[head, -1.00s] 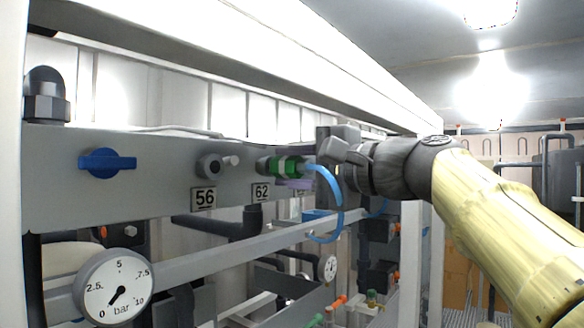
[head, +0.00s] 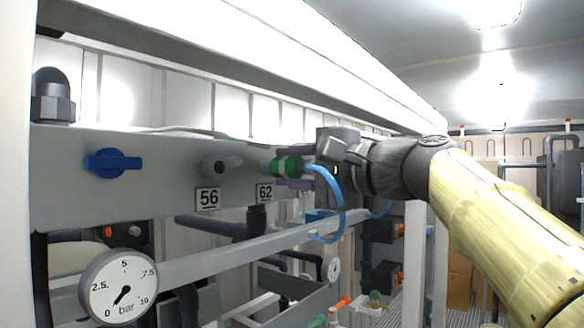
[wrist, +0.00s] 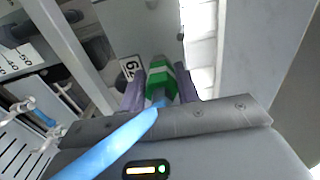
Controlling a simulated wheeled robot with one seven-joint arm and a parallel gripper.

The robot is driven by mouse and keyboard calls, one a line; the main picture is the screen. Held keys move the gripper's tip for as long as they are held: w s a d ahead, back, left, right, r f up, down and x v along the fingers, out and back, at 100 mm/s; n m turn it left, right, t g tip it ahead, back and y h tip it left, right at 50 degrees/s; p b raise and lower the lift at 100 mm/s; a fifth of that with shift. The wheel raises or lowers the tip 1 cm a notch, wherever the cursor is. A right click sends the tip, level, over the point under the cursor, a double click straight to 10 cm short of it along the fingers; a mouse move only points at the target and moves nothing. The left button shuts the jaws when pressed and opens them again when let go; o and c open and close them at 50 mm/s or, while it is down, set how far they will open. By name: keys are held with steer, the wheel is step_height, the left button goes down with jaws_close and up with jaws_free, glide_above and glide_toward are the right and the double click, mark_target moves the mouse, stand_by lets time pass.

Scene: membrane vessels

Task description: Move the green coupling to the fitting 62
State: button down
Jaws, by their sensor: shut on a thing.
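The green coupling (head: 288,166) has a light blue hose (head: 334,207) on its near end. It sits at the panel just above the label 62 (head: 265,193), in line with the fitting there. My gripper (head: 297,168) is shut on the coupling, a purple finger on each side. In the wrist view the coupling (wrist: 160,82) lies between the two purple fingers, with the blue hose (wrist: 115,148) running to the lower left. The fitting 62 itself is mostly hidden behind the coupling. I cannot tell whether the coupling is seated on it.
A pressure gauge (head: 118,287) hangs at the lower left. A white beam runs above the panel. Pipes and valves lie below.

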steer(key=shift+w, duration=0.15)
steer(key=shift+a, duration=0.1)
steer(key=c, duration=1.3)
jaws_free()
steer(key=shift+a, duration=0.1)
steer(key=o, duration=0.4)
steer(key=shift+c, duration=0.2)
steer(key=b+v, duration=0.4)
steer(key=v, duration=1.3)
steer(key=shift+b, duration=0.4)
